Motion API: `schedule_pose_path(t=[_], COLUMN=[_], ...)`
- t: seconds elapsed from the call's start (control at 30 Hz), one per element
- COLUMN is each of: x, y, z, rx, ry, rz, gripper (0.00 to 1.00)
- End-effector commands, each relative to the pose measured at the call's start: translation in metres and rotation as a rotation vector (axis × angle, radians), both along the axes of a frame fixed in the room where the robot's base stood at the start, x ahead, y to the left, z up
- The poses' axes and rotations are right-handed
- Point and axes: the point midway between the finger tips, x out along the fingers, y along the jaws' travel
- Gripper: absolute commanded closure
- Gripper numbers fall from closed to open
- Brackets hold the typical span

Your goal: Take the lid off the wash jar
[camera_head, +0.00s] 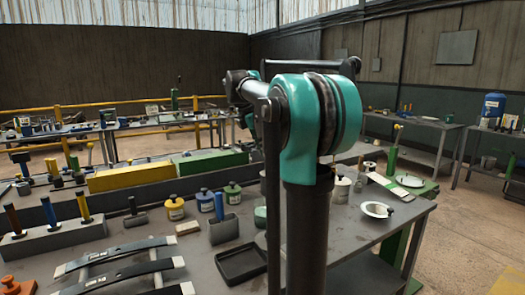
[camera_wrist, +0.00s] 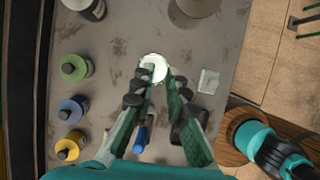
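A pale round top (camera_wrist: 153,68), which may be the wash jar's lid, shows just beyond my fingertips in the wrist view. Its jar body cannot be made out from above. My gripper (camera_wrist: 160,80) points down at it, with its two green and black fingers apart. The left fingertip overlaps the edge of the round top. I cannot tell whether the fingers touch it. In the head view my gripper cannot be made out, and my arm covers part of the table there.
Green (camera_wrist: 73,67), blue (camera_wrist: 70,110) and yellow (camera_wrist: 67,149) bottles stand in a row left of my gripper. A blue-handled tool (camera_wrist: 140,140) is beneath the fingers. A black tray (camera_head: 243,263) and a white dish (camera_head: 376,209) sit on the table.

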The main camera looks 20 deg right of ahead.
Motion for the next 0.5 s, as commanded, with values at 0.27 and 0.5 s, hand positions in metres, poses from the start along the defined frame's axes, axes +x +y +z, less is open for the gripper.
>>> schedule_pose_path(t=[0.27, 0.5], x=[0.0000, 0.0000], y=[0.0001, 0.0000], z=[-0.0001, -0.0002], rx=[0.000, 0.000], ry=[0.000, 0.000], rz=[0.000, 0.000], gripper=[0.48, 0.20])
